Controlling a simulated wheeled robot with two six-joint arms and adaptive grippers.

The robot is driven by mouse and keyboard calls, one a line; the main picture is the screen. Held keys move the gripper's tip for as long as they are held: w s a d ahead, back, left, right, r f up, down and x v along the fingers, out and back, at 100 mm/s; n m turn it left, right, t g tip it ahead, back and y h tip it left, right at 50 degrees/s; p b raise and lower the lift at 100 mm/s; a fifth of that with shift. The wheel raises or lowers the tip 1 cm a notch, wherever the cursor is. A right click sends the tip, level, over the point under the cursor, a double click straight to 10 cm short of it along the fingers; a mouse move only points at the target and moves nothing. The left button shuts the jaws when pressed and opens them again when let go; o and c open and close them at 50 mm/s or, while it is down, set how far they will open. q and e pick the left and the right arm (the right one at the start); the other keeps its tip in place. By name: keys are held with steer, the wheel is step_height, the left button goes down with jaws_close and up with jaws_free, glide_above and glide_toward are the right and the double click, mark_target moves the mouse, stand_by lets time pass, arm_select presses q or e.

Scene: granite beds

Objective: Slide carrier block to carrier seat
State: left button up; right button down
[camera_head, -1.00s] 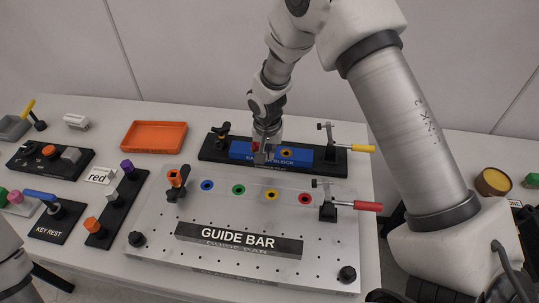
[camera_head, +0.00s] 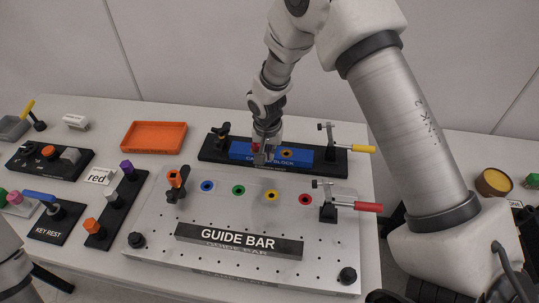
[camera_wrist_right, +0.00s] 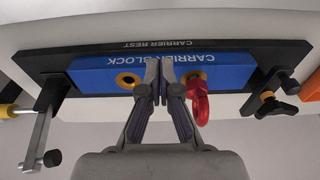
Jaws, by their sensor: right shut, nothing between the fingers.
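The blue carrier block (camera_head: 311,158) lies in the black carrier rest (camera_head: 208,153) at the back of the table. In the wrist view, the block (camera_wrist_right: 90,75) has a brass-rimmed hole at each side of my fingers. A red ring (camera_wrist_right: 198,98) stands at one of these holes. My right gripper (camera_head: 264,158) is at the front of the block, fingers pointing down. Its fingertips (camera_wrist_right: 160,82) are shut and empty between the hole and the red ring; whether they touch the block is unclear. My left gripper is out of view. No part is labelled as the carrier seat.
A metal plate (camera_head: 155,222) in front carries coloured rings and the GUIDE BAR (camera_head: 238,240). Clamps with a yellow handle (camera_head: 361,148) and a red handle (camera_head: 368,207) stand at the right. An orange tray (camera_head: 154,137) and key rest (camera_head: 52,225) are left.

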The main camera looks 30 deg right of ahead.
steer(key=shift+f, duration=0.2)
steer(key=shift+f+b, duration=0.95)
steer(key=shift+f, duration=0.05)
steer(key=shift+w+d, duration=0.15)
steer(key=shift+w, duration=0.1)
stand_by(0.6)
steer(key=shift+w+d, duration=0.6)
steer(key=shift+w, duration=0.15)
steer(key=shift+s+a, duration=0.25)
steer(key=shift+s, duration=0.05)
stand_by(0.3)
steer(key=shift+r, duration=0.15)
